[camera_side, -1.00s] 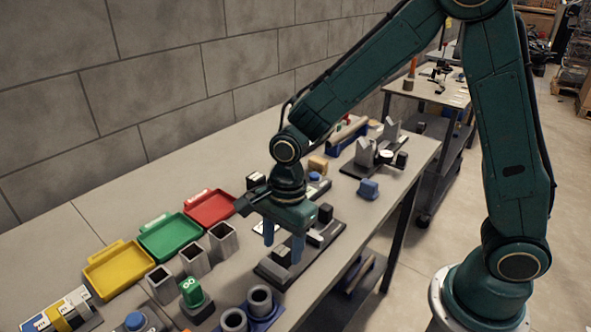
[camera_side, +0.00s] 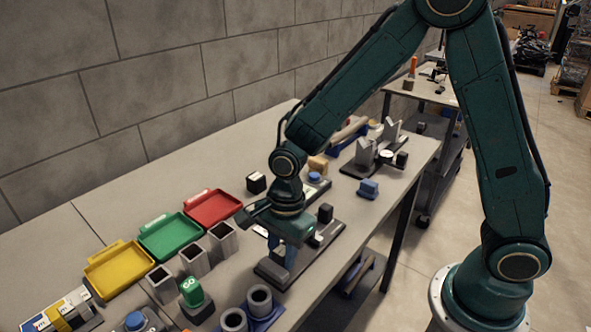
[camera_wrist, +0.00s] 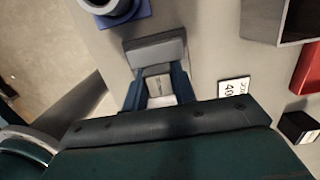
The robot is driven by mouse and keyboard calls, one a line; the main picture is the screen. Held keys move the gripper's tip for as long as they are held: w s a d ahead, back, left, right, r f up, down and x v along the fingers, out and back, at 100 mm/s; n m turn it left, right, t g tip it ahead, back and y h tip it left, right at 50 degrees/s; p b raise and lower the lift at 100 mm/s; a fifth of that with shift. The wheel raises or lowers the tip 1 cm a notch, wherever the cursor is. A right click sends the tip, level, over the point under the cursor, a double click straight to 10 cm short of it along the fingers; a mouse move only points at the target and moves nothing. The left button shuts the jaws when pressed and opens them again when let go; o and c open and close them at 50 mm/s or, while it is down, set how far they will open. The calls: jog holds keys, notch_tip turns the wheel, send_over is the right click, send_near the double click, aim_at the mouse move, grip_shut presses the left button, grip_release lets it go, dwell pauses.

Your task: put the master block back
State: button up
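My gripper (camera_side: 281,251) is low over the dark base plate (camera_side: 325,236) on the bench, pointing down. In the wrist view its blue fingers (camera_wrist: 159,92) stand on either side of a small pale-faced block (camera_wrist: 159,84) with faint writing. The block looks like the master block, but I cannot read the writing. The fingers are close to its sides; I cannot tell if they press on it. The gripper body hides part of the plate and block.
A black block (camera_side: 256,182) with a pale top stands by the red tray (camera_side: 213,207). Grey square tubes (camera_side: 222,241) stand left of my gripper. A blue holder with round cups (camera_side: 260,301) is in front. A white label card (camera_wrist: 234,88) lies beside the plate.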

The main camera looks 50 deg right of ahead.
aim_at(279, 246)
grip_shut()
notch_tip(279, 246, up, 20)
dwell(0.8)
dwell(0.5)
jog(key=w+d+f+m, duration=0.4)
jog(key=w+d+f, duration=0.2)
jog(key=w+d, duration=0.5)
jog(key=w+d+f+m+t, duration=0.1)
jog(key=w+d+f+m, duration=0.4)
jog(key=w+d, duration=0.7)
jog(key=shift+d+f, duration=0.3)
jog(key=shift+f, duration=0.1)
jog(key=shift+f, duration=0.15)
